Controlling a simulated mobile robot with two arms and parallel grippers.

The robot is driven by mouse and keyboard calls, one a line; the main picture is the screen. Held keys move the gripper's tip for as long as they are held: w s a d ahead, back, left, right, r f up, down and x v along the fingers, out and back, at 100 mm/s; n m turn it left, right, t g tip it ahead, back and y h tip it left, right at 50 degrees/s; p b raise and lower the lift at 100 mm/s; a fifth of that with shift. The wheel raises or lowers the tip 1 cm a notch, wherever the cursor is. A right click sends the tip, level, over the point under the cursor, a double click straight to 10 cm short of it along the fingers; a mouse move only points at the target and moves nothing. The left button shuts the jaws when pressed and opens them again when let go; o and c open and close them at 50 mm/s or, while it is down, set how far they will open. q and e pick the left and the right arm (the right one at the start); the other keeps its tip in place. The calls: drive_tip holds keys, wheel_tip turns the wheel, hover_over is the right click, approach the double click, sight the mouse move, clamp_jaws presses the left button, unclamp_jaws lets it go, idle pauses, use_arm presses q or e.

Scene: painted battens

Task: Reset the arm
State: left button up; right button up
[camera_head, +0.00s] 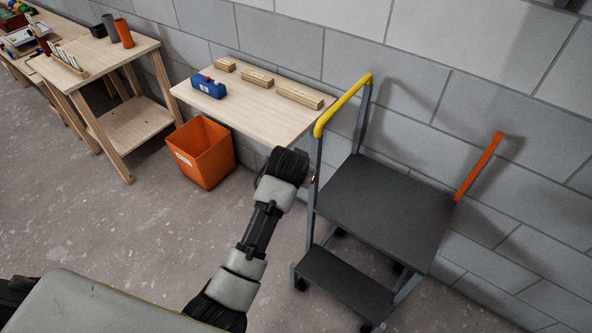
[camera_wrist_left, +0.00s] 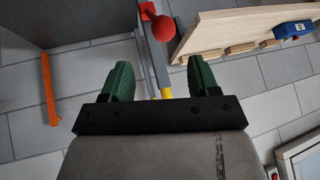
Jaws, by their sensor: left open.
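My left arm reaches up from the bottom of the head view, and its wrist end (camera_head: 288,165) is beside the step platform's near post. The fingers are hidden there. In the left wrist view my left gripper (camera_wrist_left: 160,78) has two green fingers spread apart with nothing held between them. Behind the gap show a grey post, a red ball knob (camera_wrist_left: 163,28) and a bit of yellow rail (camera_wrist_left: 166,93). I cannot tell how far the fingers are from the post. My right gripper is in neither view.
A dark step platform (camera_head: 385,205) with a yellow rail (camera_head: 345,103) and an orange rail (camera_head: 479,166) stands right of the arm. A wooden table (camera_head: 255,105) holds wooden blocks and a blue object (camera_head: 208,87). An orange bin (camera_head: 204,150) stands below.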

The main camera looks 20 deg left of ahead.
use_arm(q)
drive_tip(key=s+a+f+g+b, duration=0.1)
drive_tip(key=s+f, duration=0.5)
drive_tip(key=f, duration=0.5)
drive_tip(key=s+f+g+h+b, duration=0.1)
drive_tip(key=s+f, duration=0.5)
drive_tip(key=f, duration=0.5)
drive_tip(key=s+a+f+g+b, duration=0.15)
drive_tip(key=s+f, duration=0.35)
drive_tip(key=f, duration=0.6)
drive_tip(key=s+a+f+g, duration=0.1)
drive_tip(key=s+f, duration=0.4)
drive_tip(key=s, duration=0.5)
drive_tip(key=s+a+f+g, duration=0.1)
drive_tip(key=s+a+f, duration=0.2)
drive_tip(key=s, duration=0.8)
drive_tip(key=s+a+f+g+b, duration=0.1)
drive_tip(key=s+a+f, duration=0.1)
drive_tip(key=s+f, duration=0.5)
drive_tip(key=s, duration=0.4)
drive_tip(key=shift+f, duration=0.4)
